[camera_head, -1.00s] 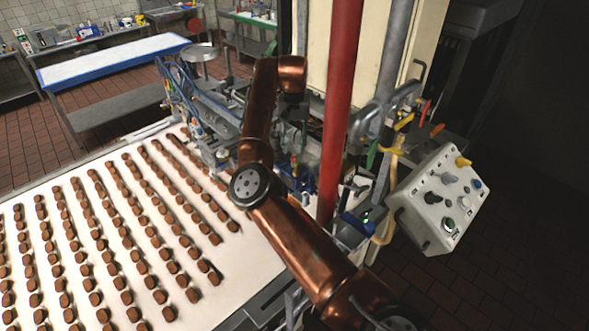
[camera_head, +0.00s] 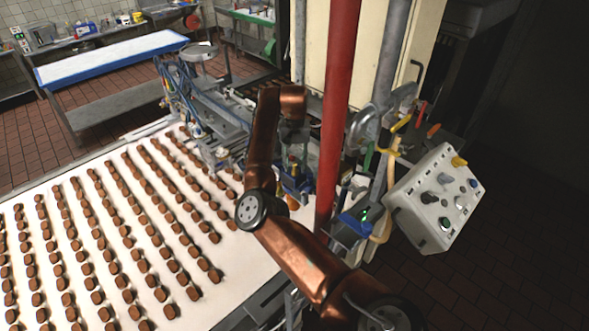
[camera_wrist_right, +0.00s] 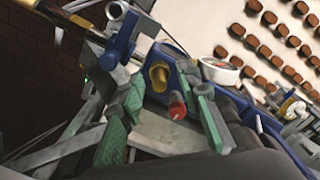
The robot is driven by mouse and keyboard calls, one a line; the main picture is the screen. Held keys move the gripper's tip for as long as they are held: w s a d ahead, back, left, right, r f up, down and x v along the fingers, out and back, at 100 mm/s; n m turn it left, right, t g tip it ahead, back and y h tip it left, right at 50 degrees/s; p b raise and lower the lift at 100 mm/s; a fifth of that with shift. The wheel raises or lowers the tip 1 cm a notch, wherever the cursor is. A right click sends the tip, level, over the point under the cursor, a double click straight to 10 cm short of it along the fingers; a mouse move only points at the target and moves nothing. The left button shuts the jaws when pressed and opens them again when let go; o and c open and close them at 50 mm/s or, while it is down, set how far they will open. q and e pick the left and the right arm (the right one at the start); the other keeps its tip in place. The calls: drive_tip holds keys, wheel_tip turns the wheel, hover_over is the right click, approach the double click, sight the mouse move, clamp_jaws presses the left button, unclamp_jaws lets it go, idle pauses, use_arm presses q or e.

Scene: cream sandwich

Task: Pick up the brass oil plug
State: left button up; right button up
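A brass-coloured cylinder, which looks like the oil plug (camera_wrist_right: 158,75), sits in a blue machine part in the right wrist view. A short red-tipped cylinder (camera_wrist_right: 177,106) is just below it. My right gripper (camera_wrist_right: 160,122) has its two green-padded fingers spread apart, one on each side of the picture's middle. The plug shows in the gap beyond them, and nothing is held. In the head view my copper right arm reaches over the machine; the right gripper (camera_head: 292,140) hangs under the wrist, its fingertips hard to make out. My left gripper is not in view.
A white conveyor (camera_head: 232,272) with rows of brown sweets fills the lower left. A red post (camera_head: 338,100) stands close to the right of my arm. A control box (camera_head: 437,207) is further right. A white roll (camera_wrist_right: 219,71) lies beside the blue part.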

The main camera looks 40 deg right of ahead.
clamp_jaws()
idle(0.5)
